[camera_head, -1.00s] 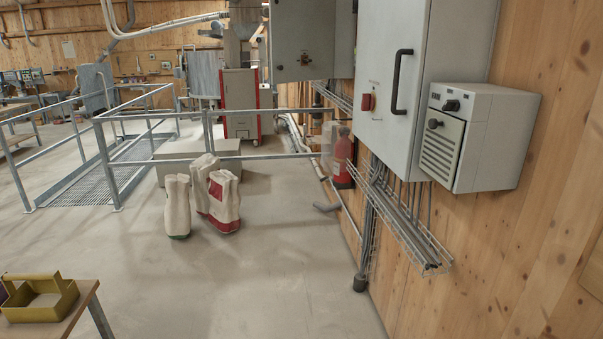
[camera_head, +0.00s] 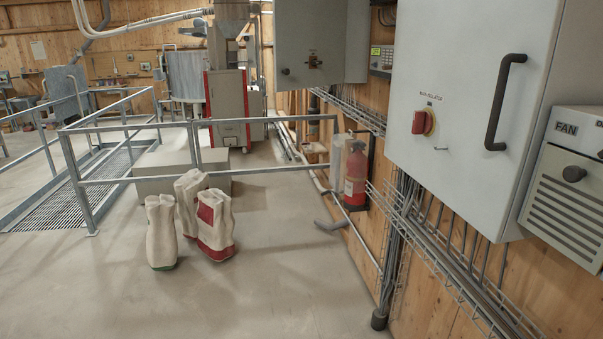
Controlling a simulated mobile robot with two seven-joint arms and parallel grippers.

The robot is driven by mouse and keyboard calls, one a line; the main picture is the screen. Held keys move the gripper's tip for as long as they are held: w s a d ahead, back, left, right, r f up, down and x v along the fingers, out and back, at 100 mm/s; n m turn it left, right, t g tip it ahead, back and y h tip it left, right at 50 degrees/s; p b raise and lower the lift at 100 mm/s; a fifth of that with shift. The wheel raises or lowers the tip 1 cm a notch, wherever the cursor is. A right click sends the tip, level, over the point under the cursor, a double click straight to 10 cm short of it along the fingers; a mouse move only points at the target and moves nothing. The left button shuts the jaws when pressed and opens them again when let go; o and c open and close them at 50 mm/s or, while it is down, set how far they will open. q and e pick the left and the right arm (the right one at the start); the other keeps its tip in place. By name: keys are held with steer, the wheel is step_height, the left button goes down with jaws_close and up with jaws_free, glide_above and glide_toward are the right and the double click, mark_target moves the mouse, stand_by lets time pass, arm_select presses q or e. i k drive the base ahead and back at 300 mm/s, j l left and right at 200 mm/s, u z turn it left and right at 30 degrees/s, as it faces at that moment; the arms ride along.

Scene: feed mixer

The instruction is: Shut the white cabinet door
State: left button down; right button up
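The white cabinet (camera_head: 455,100) hangs on the wooden wall at the right. Its front carries a black bar handle (camera_head: 504,102) and a red rotary isolator switch (camera_head: 423,122). The cabinet's top is cut off by the picture edge. No gap at its door shows clearly, so I cannot tell whether it is fully shut. A second, grey-white cabinet (camera_head: 308,42) with a small dark knob hangs farther back on the same wall. Neither of my grippers is in view.
A FAN box (camera_head: 571,185) is at the right edge. Wire cable trays (camera_head: 437,248) run below the cabinet. A fire extinguisher (camera_head: 356,178) is on the wall. Sacks (camera_head: 216,222) stand by the metal railing (camera_head: 262,172). The floor (camera_head: 270,290) in front is clear.

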mark_target(304, 31)
steer(key=i+j, duration=0.4)
steer(key=i, duration=0.15)
steer(key=i+j+z, duration=0.1)
steer(key=i+j, duration=0.35)
steer(key=i, duration=0.1)
